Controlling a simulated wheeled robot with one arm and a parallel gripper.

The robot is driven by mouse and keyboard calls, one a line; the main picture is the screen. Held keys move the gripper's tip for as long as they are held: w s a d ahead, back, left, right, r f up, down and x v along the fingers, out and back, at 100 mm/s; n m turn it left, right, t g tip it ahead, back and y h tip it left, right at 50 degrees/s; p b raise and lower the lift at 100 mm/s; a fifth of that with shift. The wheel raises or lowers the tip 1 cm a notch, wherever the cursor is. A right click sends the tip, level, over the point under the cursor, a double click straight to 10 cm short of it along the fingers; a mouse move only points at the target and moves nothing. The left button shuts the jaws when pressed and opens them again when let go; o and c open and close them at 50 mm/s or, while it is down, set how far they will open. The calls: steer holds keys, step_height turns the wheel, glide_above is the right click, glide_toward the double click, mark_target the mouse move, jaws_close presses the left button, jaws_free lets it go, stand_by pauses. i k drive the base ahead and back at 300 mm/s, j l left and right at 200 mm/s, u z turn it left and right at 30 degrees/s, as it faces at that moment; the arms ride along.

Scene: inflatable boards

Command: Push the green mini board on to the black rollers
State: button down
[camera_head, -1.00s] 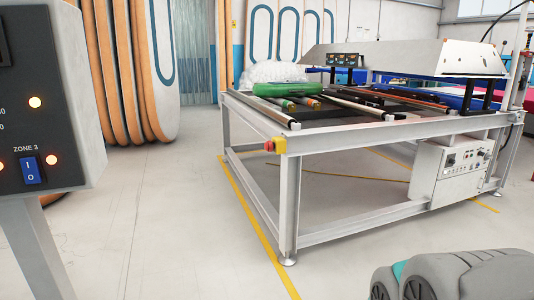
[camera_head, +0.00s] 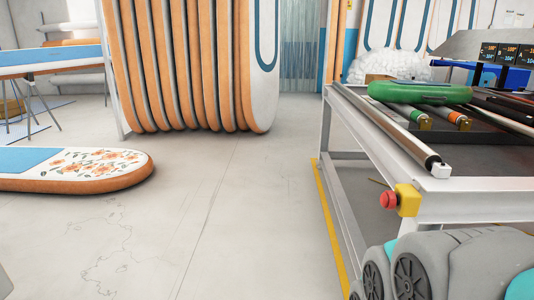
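The green mini board (camera_head: 420,92) lies flat at the far left corner of the metal-framed machine table, at the right of the view. Just in front of it are short rollers with green and orange sleeves (camera_head: 458,118). Black rollers (camera_head: 505,105) show to the right of the board, partly cut off by the picture's edge. A grey part of my own arm (camera_head: 440,262) shows at the bottom right, in front of the table. My gripper's fingers are not in view.
The table's near corner carries a red and yellow stop button (camera_head: 402,199). A floral board with an orange edge (camera_head: 90,168) lies low at the left. Upright orange and white boards (camera_head: 190,65) stand behind. The grey floor (camera_head: 225,210) between is clear.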

mark_target(386, 91)
steer(key=i+u, duration=0.5)
steer(key=i, duration=0.85)
